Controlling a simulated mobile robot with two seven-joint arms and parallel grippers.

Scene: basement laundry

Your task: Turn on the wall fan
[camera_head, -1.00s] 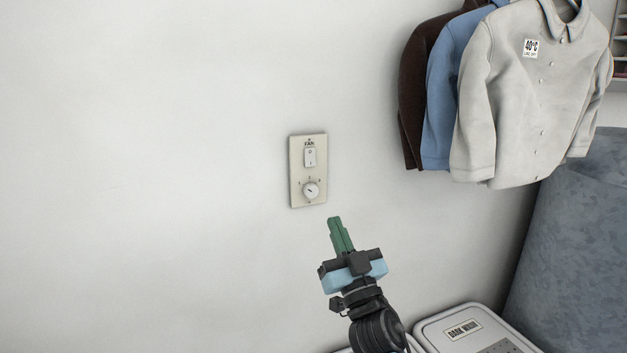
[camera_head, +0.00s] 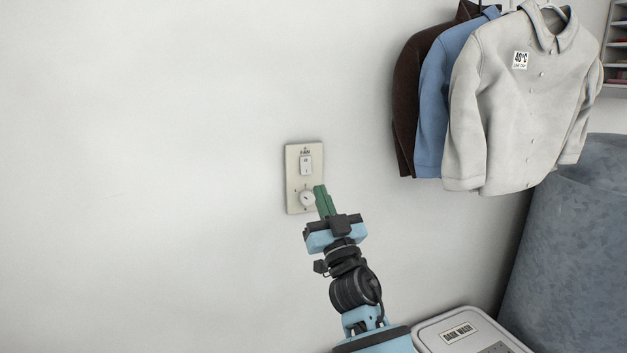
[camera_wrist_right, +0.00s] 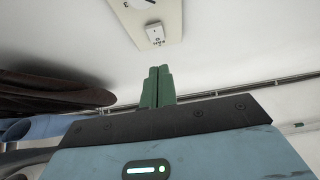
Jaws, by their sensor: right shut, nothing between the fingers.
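The fan wall plate (camera_head: 291,180) is cream and mounted on the white wall, with a FAN label at its top. It carries a white rocker switch (camera_head: 306,166) above a round white dial (camera_head: 307,198). My right gripper (camera_head: 320,189) is shut and empty, its green fingertips just right of the dial in the head view, overlapping the plate's right edge. In the right wrist view the closed fingers (camera_wrist_right: 157,72) point toward the wall, with the rocker switch (camera_wrist_right: 155,34) beyond them and a gap showing. My left gripper is out of view.
Brown, blue and pale grey shirts (camera_head: 520,100) hang on the wall to the right. A bin labelled DARK WASH (camera_head: 432,325) stands at lower right, beside a large blue-grey rounded object (camera_head: 570,260). The wall left of the plate is bare.

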